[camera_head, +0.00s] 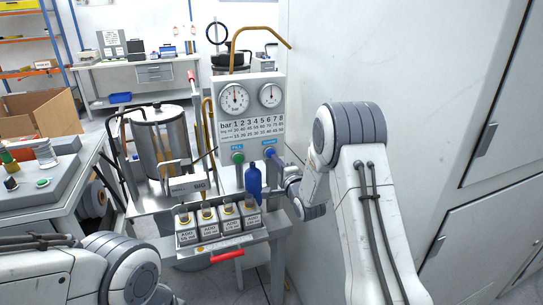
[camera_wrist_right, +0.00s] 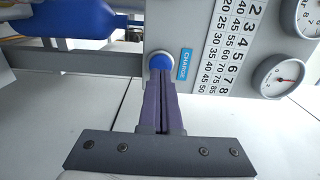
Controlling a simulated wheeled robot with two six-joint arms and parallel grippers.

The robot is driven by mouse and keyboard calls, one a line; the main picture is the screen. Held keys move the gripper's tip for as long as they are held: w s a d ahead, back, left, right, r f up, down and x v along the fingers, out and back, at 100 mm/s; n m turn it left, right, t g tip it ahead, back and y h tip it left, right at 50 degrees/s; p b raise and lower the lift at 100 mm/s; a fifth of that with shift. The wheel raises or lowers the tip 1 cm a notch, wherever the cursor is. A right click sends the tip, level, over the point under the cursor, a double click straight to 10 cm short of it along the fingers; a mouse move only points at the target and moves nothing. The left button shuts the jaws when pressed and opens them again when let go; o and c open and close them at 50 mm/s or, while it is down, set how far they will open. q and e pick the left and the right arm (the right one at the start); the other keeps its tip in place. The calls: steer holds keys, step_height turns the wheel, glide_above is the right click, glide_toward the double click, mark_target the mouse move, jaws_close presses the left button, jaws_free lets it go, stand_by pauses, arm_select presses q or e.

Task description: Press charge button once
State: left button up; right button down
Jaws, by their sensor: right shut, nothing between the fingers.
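The grey control panel (camera_head: 251,100) carries two round gauges and a pressure table. The blue charge button (camera_head: 270,152) is at its lower right, and a green button (camera_head: 238,157) is to its left. In the right wrist view the blue button (camera_wrist_right: 160,62) sits beside a blue CHARGE label (camera_wrist_right: 184,64). My right gripper (camera_wrist_right: 161,84) is shut and empty, its purple fingertips at the button's lower edge in that view. I cannot tell whether they touch or push it. My left arm shows at the lower left of the head view, its gripper out of frame.
A blue bottle (camera_head: 254,180) hangs below the panel, close to my right gripper. Several ADD-labelled boxes (camera_head: 209,228) stand on the shelf below. A steel tank (camera_head: 158,142) is to the left. A white wall (camera_head: 420,60) borders my right arm.

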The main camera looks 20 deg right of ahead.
steer(key=shift+s+d, duration=0.1)
steer(key=shift+s, duration=2.3)
steer(key=shift+b, duration=0.3)
steer(key=s, duration=0.6)
steer(key=shift+b, duration=0.4)
